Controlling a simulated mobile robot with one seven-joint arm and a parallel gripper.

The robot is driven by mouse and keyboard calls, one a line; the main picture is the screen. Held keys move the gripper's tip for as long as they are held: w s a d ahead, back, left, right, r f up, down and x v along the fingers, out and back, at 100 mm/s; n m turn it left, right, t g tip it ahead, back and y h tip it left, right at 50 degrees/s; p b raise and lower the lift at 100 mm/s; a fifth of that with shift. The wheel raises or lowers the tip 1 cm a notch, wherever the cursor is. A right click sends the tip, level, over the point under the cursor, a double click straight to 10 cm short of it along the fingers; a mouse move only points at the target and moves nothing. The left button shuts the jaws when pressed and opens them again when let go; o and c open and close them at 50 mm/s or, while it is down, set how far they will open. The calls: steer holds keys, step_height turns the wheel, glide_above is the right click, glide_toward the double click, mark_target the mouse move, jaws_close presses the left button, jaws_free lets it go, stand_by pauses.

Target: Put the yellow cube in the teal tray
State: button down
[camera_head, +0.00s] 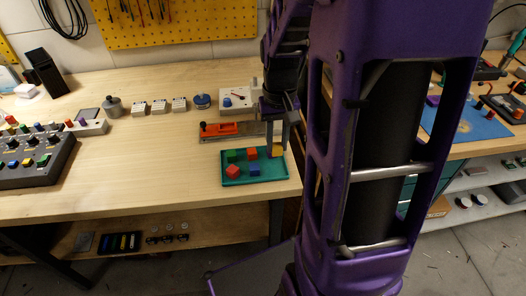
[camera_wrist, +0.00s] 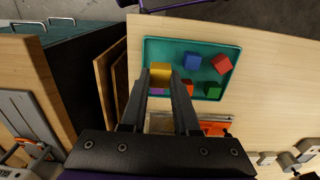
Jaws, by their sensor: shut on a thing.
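My gripper (camera_head: 277,143) points down at the back right corner of the teal tray (camera_head: 240,183). It is shut on the yellow cube (camera_head: 278,151). In the wrist view the yellow cube (camera_wrist: 160,72) sits between the fingertips (camera_wrist: 160,76), in front of the left part of the tray (camera_wrist: 148,45). I cannot tell whether the cube touches the tray floor or hangs above it. A small purple patch (camera_wrist: 156,91) shows between the fingers, beside the yellow cube; the fingers partly hide it.
The tray holds a blue cube (camera_wrist: 192,61), a green cube (camera_wrist: 212,90) and two red cubes (camera_wrist: 222,64), one partly behind a finger (camera_wrist: 188,87). An orange tool (camera_head: 219,129) lies behind the tray. The bench's right edge is close. Bare bench (camera_head: 150,160) lies to the left.

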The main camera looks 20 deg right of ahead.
mark_target(275, 170)
steer(key=shift+f+b, duration=0.3)
steer(key=shift+f, duration=2.95)
steer(key=shift+f, duration=0.1)
steer(key=c, duration=0.7)
jaws_free()
steer(key=shift+o, duration=0.2)
steer(key=shift+r, duration=0.35)
step_height(275, 170, up, 12)
steer(key=shift+f+p, duration=0.2)
steer(key=shift+p, duration=0.45)
steer(key=shift+w, duration=0.1)
